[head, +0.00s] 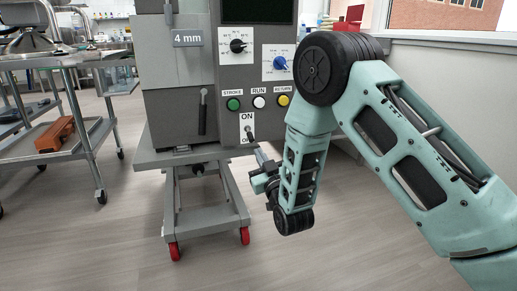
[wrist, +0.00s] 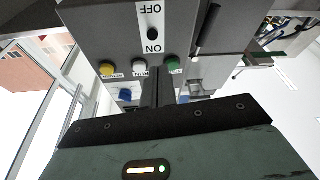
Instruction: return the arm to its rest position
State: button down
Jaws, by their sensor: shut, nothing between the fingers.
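My teal arm (head: 375,125) reaches in from the right in the head view and bends down at the elbow. My gripper (head: 261,157) is in front of the grey depositor machine (head: 178,80), just below and right of its ON/OFF switch (head: 250,134). In the wrist view, which shows the panel upside down, the gripper's dark fingers (wrist: 160,72) are together and empty. The switch knob (wrist: 153,34) shows beyond them, apart from the fingertips as far as I can tell.
The panel carries green (head: 233,104), white (head: 259,102) and yellow (head: 283,100) buttons and two dials. The machine stands on a wheeled cart (head: 205,205). A metal table (head: 75,60) with an orange-brown object (head: 55,135) is at left. A window sill (head: 450,45) is behind my arm. Foreground floor is clear.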

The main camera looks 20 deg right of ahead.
dwell(0.4)
jog(key=s+a+n+g+y+p, duration=0.1)
jog(key=s+a+n+g+y, duration=0.15)
jog(key=s+a+g, duration=1)
jog(key=s+d+r+n+g+h+p, duration=0.2)
jog(key=s+g, duration=0.7)
jog(key=s, duration=1.8)
notch_tip(320, 180, up, 38)
jog(key=s+d+h+p, duration=0.1)
jog(key=d+p, duration=0.1)
jog(key=p, duration=3.5)
jog(key=shift+d+r, duration=0.2)
jog(key=shift+d, duration=0.2)
